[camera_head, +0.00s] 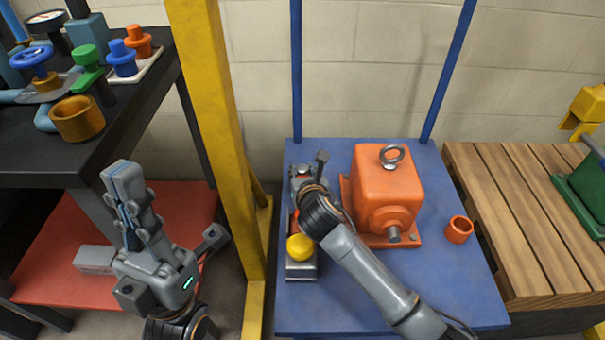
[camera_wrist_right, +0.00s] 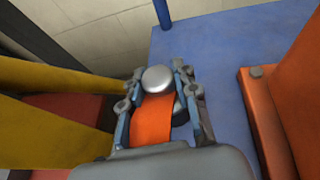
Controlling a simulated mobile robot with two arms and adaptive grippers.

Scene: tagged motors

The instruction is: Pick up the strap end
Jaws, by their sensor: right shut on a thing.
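The orange strap (camera_wrist_right: 152,122) with a rounded metal end piece, the strap end (camera_wrist_right: 157,79), lies between the fingers of my right gripper (camera_wrist_right: 160,82) in the right wrist view. The right gripper is shut on it, over the left edge of the blue cart top. In the head view my right gripper (camera_head: 303,180) largely hides the strap end. A grey ratchet-like block with a yellow knob (camera_head: 300,247) sits just nearer along that edge. My left gripper (camera_head: 124,180) points up at the left, away from the cart; its finger gap is unclear.
An orange motor (camera_head: 388,190) with a lifting eye stands right of my right gripper on the blue cart (camera_head: 440,285). An orange cup (camera_head: 459,229) is at its right. A yellow post (camera_head: 215,120) stands between my arms. A black bench (camera_head: 110,145) holds valves and fittings.

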